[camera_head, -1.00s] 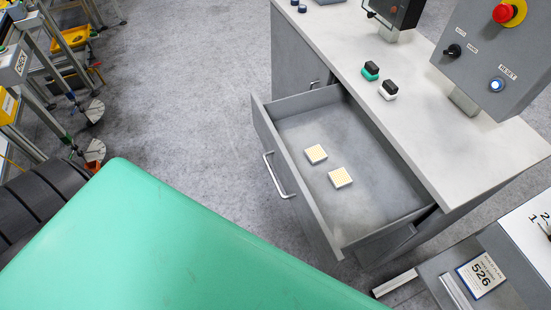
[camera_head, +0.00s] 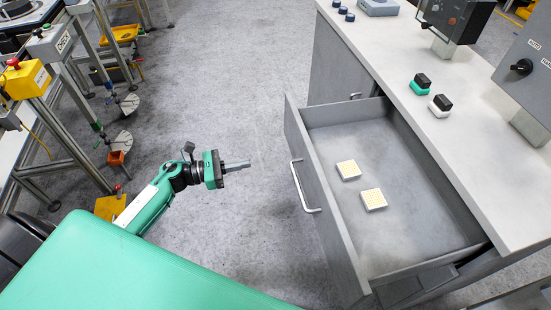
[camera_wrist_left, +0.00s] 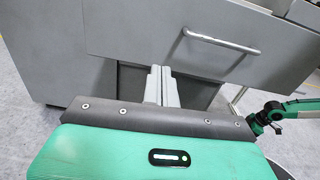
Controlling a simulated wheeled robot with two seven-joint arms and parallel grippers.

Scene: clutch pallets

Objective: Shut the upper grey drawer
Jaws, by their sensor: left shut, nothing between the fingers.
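The upper grey drawer (camera_head: 335,225) stands pulled out of the grey cabinet in the head view, its inside open to view. Its front carries a bar handle (camera_head: 303,187). My left gripper (camera_head: 237,165) is left of the drawer front, apart from it, with its fingers shut and empty, pointing toward it. In the left wrist view the fingers (camera_wrist_left: 160,85) show in front of the grey drawer front (camera_wrist_left: 130,30), below and left of the handle (camera_wrist_left: 220,42). A green arm part shows at the right edge there, without clear fingers.
Two small blocks with cream tops, one farther (camera_head: 348,170) and one nearer (camera_head: 373,199), lie in the drawer. The worktop (camera_head: 455,150) holds green and white switches and control boxes. Floor (camera_head: 240,80) between gripper and drawer is clear. Metal stands (camera_head: 75,130) are at left.

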